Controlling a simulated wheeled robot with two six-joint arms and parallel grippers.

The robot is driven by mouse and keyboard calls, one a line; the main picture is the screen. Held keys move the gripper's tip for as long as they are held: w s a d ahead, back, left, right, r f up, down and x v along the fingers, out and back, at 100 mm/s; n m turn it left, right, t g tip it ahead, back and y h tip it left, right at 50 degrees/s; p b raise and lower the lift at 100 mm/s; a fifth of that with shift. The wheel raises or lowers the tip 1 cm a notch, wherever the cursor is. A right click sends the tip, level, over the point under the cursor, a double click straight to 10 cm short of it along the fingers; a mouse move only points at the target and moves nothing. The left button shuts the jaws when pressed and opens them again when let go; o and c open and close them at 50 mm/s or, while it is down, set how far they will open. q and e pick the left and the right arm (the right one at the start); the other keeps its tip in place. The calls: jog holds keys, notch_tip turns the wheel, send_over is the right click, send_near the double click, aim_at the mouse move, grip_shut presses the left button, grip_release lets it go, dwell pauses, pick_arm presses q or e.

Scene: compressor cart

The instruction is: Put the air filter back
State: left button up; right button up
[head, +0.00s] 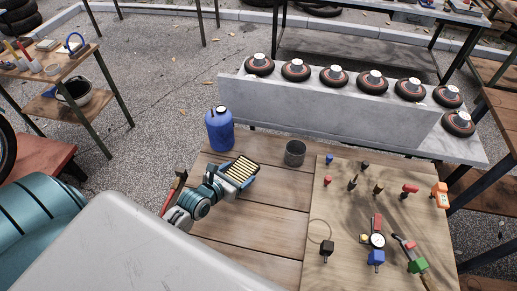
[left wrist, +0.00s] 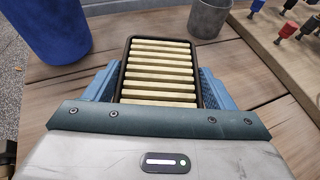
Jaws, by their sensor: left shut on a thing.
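The air filter (head: 241,171) is a black-framed rectangle with pale yellow pleats. My left gripper (head: 237,178) is shut on it, with the blue fingers along its two sides. In the left wrist view the filter (left wrist: 161,75) sits between the fingers of the left gripper (left wrist: 160,88), pleats facing the camera. It is over the wooden table; I cannot tell how far above the top it is. No housing for the filter can be made out. My right gripper is not in view.
A blue canister (head: 219,130) stands left of the filter and a grey metal cup (head: 295,153) to its right. Bare planks (head: 265,215) lie between. A grey bench with several wheels stands behind.

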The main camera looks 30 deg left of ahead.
pick_arm(q)
send_over(258, 153)
jog(key=s, duration=0.5)
jog(key=shift+w+d+f, duration=0.2)
jog(key=shift+w+f, duration=0.05)
jog(key=shift+f, duration=0.2)
jog(key=w, duration=0.4)
jog(key=shift+a+f, duration=0.15)
jog(key=shift+f, duration=0.1)
jog(key=shift+w+f, duration=0.15)
jog(key=shift+w, duration=0.05)
notch_tip(258, 153, down, 3)
jog(key=shift+b, duration=0.3)
jog(key=shift+f, duration=0.15)
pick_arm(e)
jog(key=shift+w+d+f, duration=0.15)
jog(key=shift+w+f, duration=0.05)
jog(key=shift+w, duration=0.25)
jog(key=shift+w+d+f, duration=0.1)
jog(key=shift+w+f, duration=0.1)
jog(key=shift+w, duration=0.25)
pick_arm(q)
jog(key=shift+f, duration=0.15)
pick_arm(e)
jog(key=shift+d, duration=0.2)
